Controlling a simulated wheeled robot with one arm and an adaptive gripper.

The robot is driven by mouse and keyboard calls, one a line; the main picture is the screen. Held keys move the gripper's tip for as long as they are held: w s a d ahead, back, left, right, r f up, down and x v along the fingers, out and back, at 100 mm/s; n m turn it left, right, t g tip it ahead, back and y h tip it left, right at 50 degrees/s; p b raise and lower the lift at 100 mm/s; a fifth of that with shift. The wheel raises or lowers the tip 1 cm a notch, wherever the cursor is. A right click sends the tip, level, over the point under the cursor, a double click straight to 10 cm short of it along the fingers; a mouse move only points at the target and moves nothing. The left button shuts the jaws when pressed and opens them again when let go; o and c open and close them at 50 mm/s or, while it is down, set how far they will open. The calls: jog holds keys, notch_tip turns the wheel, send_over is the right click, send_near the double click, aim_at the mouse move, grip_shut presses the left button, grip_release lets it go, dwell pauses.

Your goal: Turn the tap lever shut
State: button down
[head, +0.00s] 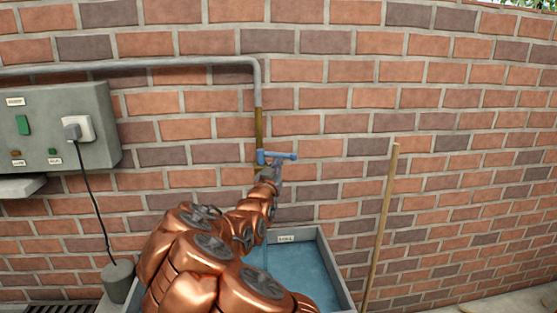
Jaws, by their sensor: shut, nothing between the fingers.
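The tap lever (278,156) is blue and lies roughly level, pointing right from the tap at the foot of a brass-coloured pipe (259,128) on the brick wall. My copper arm reaches up from the bottom of the head view toward the tap. My gripper (274,175), small and partly hidden here, is shut and empty just below the lever. I cannot tell whether it touches the lever. My arm covers much of the tap's lower part. A thin pale line, perhaps running water, shows above the water in the basin.
A grey basin (335,268) of blue water stands below the tap, partly behind my arm. A wooden pole (381,225) leans on the wall at right. A grey electrical box (97,120) with a plugged cable (94,195) is at left. The wall right of the lever is clear.

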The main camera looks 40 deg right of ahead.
jog(key=shift+w+d+r, duration=0.15)
jog(key=shift+w+d, duration=0.2)
jog(key=shift+d, duration=0.2)
jog(key=shift+d, duration=0.15)
jog(key=shift+w+d+b, duration=0.2)
jog(key=shift+d+b, duration=0.55)
jog(key=shift+b, duration=0.1)
jog(key=shift+w+d+b, duration=0.15)
jog(key=shift+d+b, duration=0.55)
jog(key=shift+b, duration=0.15)
jog(key=s+a+f+b, duration=0.2)
jog(key=s+a+b, duration=0.2)
jog(key=s+a, duration=0.4)
jog(key=s, duration=0.3)
jog(key=shift+a+f+b, duration=0.15)
jog(key=shift+f+b, duration=0.2)
jog(key=shift+f, duration=0.05)
